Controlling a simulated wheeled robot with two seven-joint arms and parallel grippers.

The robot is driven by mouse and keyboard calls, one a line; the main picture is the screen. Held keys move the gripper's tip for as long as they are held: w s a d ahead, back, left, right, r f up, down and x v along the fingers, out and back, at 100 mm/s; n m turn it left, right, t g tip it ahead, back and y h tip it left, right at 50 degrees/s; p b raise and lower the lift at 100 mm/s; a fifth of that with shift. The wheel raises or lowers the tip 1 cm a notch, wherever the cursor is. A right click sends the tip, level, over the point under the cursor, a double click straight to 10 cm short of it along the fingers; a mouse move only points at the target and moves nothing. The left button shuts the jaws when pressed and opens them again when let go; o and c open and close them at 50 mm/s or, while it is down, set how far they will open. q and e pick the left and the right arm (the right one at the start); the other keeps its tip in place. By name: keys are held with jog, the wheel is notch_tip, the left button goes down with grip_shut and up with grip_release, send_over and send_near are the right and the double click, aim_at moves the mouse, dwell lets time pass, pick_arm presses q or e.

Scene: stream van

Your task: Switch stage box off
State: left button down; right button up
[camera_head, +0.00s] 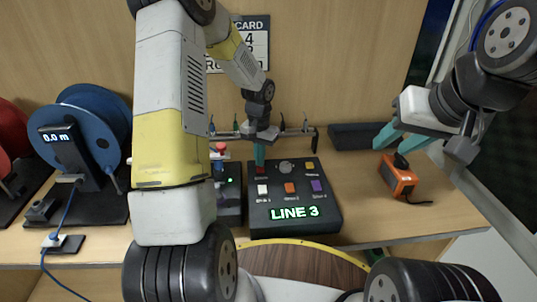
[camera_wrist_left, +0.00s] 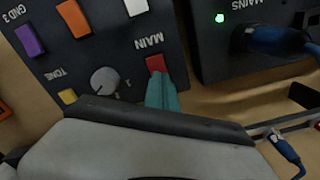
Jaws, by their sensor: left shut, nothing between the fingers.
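A black box (camera_head: 322,227) with a green "LINE 3" display stands on the bench. It carries a knob (camera_head: 286,167) and white, orange, purple and yellow buttons. In the left wrist view its red switch (camera_wrist_left: 156,64) is labelled MAIN. My left gripper (camera_head: 259,155) reaches down to the box's back left corner. Its teal fingers (camera_wrist_left: 161,92) are shut and empty, with the tips at the red switch's edge; I cannot tell whether they touch it. My right gripper (camera_head: 401,138) is open and empty, above the bench to the right.
A dark mains unit (camera_head: 230,205) with a green light and blue plug (camera_wrist_left: 270,40) stands close left of the box. An orange device (camera_head: 397,178) lies under my right gripper. A blue cable reel (camera_head: 100,115) stands left. A rail with hanging cables runs behind.

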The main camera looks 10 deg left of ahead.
pick_arm(q)
jog(key=shift+r, duration=3.45)
notch_tip(320, 180, up, 9)
jog(key=t, duration=0.2)
send_over(257, 177)
jog(key=s+d+r+n+t+h, duration=0.1)
jog(key=s+r+t, duration=0.1)
jog(key=s+r, duration=0.3)
jog(key=s+d+r+n+t+h, duration=0.1)
jog(key=s+r, duration=0.5)
jog(key=s, duration=0.8)
jog(key=shift+s+r+t, duration=0.15)
jog(key=shift+r+t, duration=0.1)
jog(key=shift+t, duration=0.35)
